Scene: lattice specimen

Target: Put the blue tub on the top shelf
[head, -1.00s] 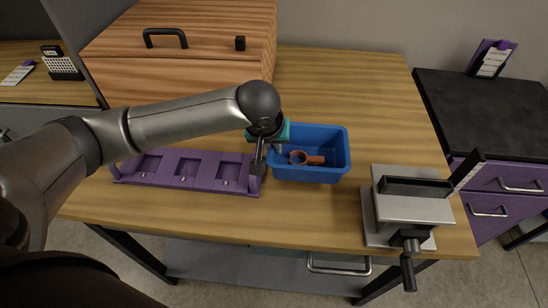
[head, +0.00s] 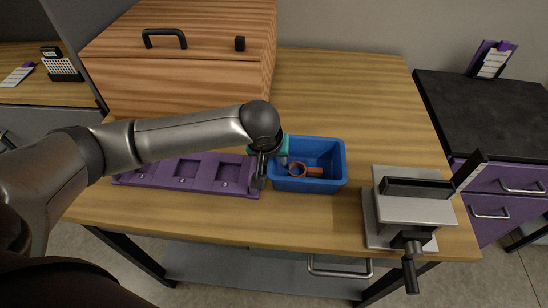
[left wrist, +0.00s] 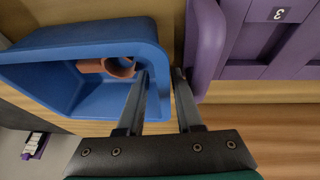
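The blue tub (head: 312,183) is on the wooden table, with an orange-brown ring-shaped part (head: 299,169) inside. My left gripper (head: 264,172) is at the tub's left side. The outer fingertip is close to the purple rack (left wrist: 203,50). I cannot tell whether the tub's base touches the table. My right gripper is out of view. No top shelf can be made out.
The purple rack (head: 213,170) lies left of the tub. A grey vise (head: 410,205) stands to its right. A wooden cabinet (head: 185,80) stands behind at the left. The table (head: 350,85) is clear behind the tub. A black-topped purple drawer unit (head: 490,120) stands at the right.

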